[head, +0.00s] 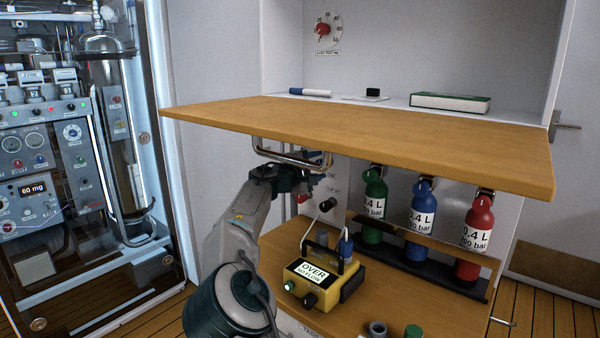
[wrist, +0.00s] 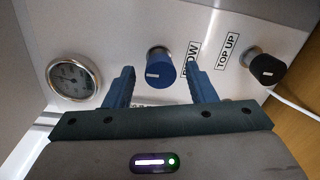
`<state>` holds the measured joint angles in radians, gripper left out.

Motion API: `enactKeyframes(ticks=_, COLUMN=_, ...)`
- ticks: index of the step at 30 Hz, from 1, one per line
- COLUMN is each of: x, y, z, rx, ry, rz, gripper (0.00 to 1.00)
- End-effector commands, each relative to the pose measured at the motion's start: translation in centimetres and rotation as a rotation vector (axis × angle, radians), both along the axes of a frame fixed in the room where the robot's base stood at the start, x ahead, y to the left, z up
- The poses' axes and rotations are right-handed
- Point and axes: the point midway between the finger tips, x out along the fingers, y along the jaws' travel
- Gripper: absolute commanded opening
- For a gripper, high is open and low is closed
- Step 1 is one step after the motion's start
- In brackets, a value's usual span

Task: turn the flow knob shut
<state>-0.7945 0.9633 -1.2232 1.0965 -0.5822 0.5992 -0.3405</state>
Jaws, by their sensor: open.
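The flow knob (wrist: 160,66) is a blue round knob with a white mark on its face, on a pale panel in the wrist view. Its label beside it is partly hidden by a finger and reads "OW". My gripper (wrist: 161,72) is open, with one blue finger on each side of the knob; I cannot tell whether either finger touches it. In the head view my gripper (head: 304,180) is at the panel under the wooden shelf, and the flow knob is hidden there. A yellow box (head: 318,272) has a display reading "OVER" and "NO FLOW".
A black TOP UP knob (wrist: 266,68) is right of the flow knob, and a round gauge (wrist: 74,79) is left. A wooden shelf (head: 380,135) with a metal handle (head: 290,158) overhangs my arm. Red, blue (head: 421,222) and green bottles stand to the right.

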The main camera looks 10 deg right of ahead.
Motion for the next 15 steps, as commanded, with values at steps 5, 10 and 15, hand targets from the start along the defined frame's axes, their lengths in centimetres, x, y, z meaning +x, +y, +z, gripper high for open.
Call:
enactKeyframes(ticks=5, x=-2.0, y=2.3, z=0.1, rx=0.0, ry=0.001, rz=0.004, gripper=0.51)
enactKeyframes(ticks=10, x=-4.3, y=4.6, z=0.3, rx=0.0, ry=0.001, rz=0.006, gripper=0.51)
enactKeyframes(ticks=15, x=-6.4, y=6.8, z=0.5, rx=0.001, ry=0.0, rz=0.006, gripper=0.51)
